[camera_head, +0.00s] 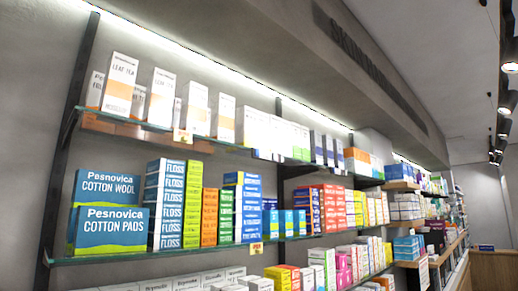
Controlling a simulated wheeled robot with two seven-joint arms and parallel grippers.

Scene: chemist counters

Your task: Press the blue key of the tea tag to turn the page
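White and orange boxes (121,84) lettered "LEAF TEA" stand at the left of the upper glass shelf (115,126). A small pale tag (182,136) with some yellow hangs on that shelf's front edge, just right of and below these boxes. It is too small to make out a blue key or its page. Neither of my grippers is in view.
The middle shelf (150,254) holds blue and green cotton boxes (110,230), floss boxes (168,205) and other coloured packs. Another small tag (256,248) hangs on its edge. Shelving runs on to the right, with a brown counter (495,268) beyond.

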